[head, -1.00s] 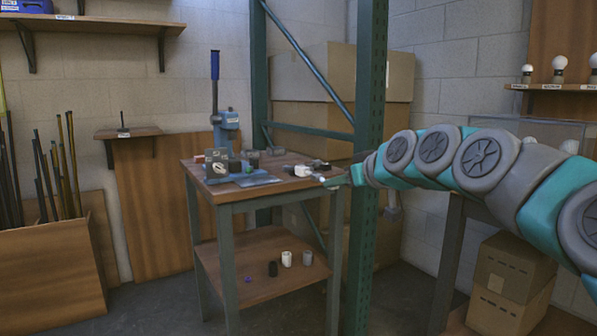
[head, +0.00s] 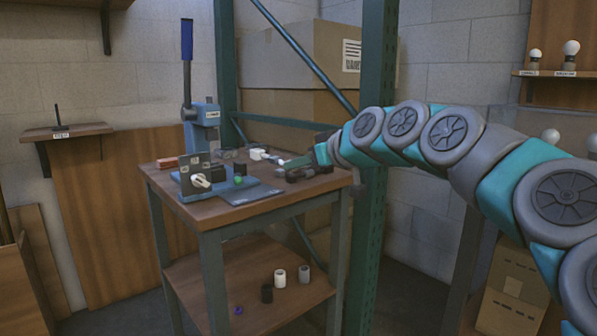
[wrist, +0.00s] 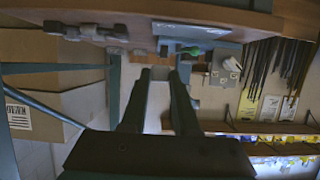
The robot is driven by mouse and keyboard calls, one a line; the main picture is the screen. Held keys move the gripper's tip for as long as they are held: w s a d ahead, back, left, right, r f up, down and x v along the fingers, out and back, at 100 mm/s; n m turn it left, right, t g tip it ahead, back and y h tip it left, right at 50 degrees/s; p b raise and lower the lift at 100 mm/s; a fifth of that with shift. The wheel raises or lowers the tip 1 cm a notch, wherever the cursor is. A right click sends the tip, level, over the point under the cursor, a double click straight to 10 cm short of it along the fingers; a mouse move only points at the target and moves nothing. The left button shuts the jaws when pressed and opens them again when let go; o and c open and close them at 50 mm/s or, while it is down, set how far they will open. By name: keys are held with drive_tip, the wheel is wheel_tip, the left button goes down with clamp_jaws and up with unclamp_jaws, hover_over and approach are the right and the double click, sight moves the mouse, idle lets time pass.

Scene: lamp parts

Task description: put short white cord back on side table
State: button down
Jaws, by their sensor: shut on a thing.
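My gripper (head: 284,166) is at the right part of the side table's top (head: 232,204) in the head view, low over the table or close to it. In the wrist view its two dark fingers (wrist: 156,98) are closed about a pale, whitish piece (wrist: 157,108), which looks like the short white cord.
A blue press (head: 203,125) with a tall lever stands on the table, with a dark switch box (head: 197,178) and a green-marked part before it. The lower shelf (head: 200,280) holds a white roll (head: 280,278) and dark pieces. A green rack post (head: 378,110) stands close behind my arm.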

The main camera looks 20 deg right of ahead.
drive_tip(key=w+d+f+p, duration=0.2)
drive_tip(key=w+d+f, duration=0.3)
drive_tip(key=w+d, duration=0.5)
drive_tip(key=shift+w+d+p, duration=0.25)
drive_tip(key=shift+d+p, duration=0.1)
drive_tip(key=shift+d, duration=0.2)
drive_tip(key=shift+f, duration=0.1)
drive_tip(key=c, duration=0.7)
unclamp_jaws()
drive_tip(key=shift+o, duration=0.2)
drive_tip(key=b+v, duration=0.2)
drive_tip(key=v, duration=1)
drive_tip(key=shift+r, duration=0.2)
